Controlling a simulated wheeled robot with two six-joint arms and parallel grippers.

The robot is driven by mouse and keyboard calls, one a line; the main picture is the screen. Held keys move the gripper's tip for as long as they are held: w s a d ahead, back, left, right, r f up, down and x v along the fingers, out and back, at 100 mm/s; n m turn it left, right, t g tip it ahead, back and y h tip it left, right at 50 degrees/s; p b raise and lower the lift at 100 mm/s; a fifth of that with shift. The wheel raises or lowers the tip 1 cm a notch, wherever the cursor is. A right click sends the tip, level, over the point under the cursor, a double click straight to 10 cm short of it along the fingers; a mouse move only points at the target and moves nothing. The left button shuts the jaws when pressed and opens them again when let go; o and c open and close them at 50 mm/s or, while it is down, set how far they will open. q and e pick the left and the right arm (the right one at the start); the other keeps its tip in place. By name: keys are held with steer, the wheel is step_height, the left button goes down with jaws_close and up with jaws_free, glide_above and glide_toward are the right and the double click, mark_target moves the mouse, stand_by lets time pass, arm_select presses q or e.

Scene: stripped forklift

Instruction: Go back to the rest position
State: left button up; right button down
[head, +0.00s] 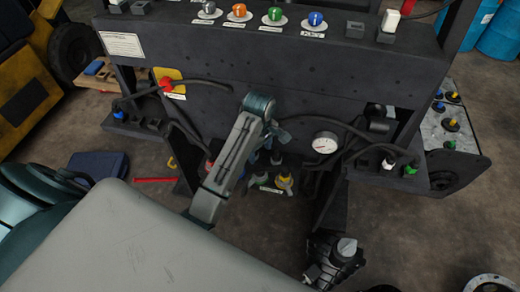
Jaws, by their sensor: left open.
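My left arm comes in from the left and reaches up over the front of the dark forklift panel (215,103). My left gripper (279,140) is at its far end, small and partly hidden by the wrist. It is open, and I see nothing held in it. It shows in front of the panel's lower middle, left of a round white gauge (325,142). I cannot tell whether it touches the panel.
Coloured knobs (275,14) line the panel's top. A red button on a yellow plate (167,83) is at left. Cables and several coloured plugs (284,182) surround the opening below. A blue case (98,165) and red bar (155,180) lie on the floor. Blue barrels (503,37) stand at upper right.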

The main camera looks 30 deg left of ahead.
arm_select(q)
steer(key=shift+r, duration=0.45)
